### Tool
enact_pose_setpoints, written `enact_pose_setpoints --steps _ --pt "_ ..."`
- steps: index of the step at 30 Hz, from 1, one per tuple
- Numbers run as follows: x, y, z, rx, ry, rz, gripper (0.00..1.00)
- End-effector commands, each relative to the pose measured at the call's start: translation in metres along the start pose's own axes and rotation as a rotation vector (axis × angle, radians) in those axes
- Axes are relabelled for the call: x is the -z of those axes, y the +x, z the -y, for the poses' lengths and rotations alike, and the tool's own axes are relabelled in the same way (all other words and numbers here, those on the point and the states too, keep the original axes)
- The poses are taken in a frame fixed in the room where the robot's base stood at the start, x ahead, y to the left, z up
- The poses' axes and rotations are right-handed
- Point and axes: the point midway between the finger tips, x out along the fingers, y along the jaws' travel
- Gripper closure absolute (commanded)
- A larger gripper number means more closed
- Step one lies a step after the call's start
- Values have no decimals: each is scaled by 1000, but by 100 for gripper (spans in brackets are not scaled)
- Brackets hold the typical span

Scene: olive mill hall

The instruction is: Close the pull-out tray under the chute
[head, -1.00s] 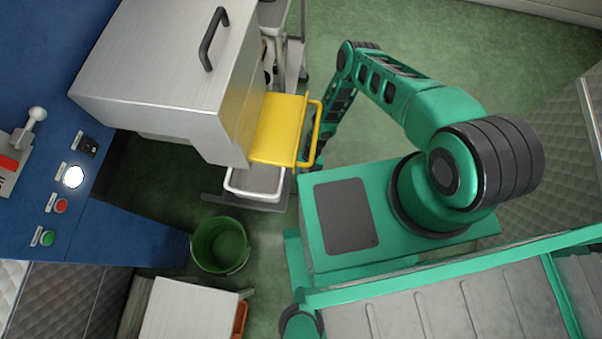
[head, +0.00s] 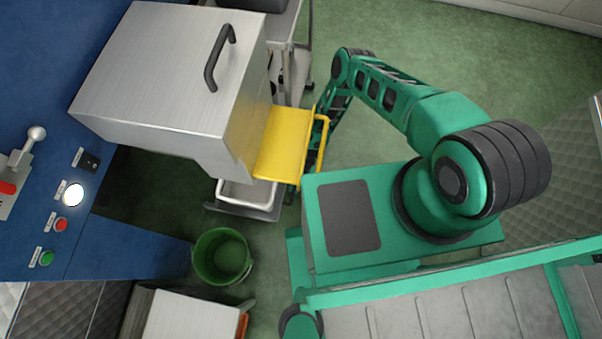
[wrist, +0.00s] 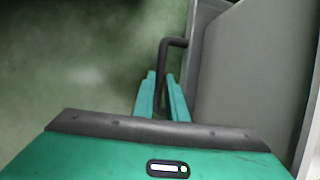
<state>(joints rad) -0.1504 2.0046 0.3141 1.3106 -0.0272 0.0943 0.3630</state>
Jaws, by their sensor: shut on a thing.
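The pull-out tray (head: 262,195) is pale grey and shows in the head view below the yellow chute (head: 275,145). The chute and the steel machine housing hide part of it. In the wrist view a dark bar handle (wrist: 165,62) stands out from a flat grey panel (wrist: 255,75), with the bar running down between my gripper's fingers. My gripper (wrist: 161,92) is shut on this handle. In the head view my arm reaches down behind the chute's right side, and the gripper itself is mostly hidden there.
A green bucket (head: 221,257) stands on the floor below the tray. The steel housing (head: 165,70) with a black handle is above left, beside a blue control panel (head: 40,190) with a lever and buttons. Green floor (head: 440,65) is free at the upper right.

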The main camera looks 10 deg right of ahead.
Motion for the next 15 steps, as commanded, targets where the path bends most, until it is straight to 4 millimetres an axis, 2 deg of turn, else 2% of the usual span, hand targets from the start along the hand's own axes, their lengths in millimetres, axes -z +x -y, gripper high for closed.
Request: enact_pose_setpoints --steps 7,8,10,15 --pt "1 -1 -3 2 6 1 100" --pt "1 -1 -4 2 7 2 85" --pt "1 -2 -5 3 9 2 69" --pt "2 -2 -6 4 12 1 69"
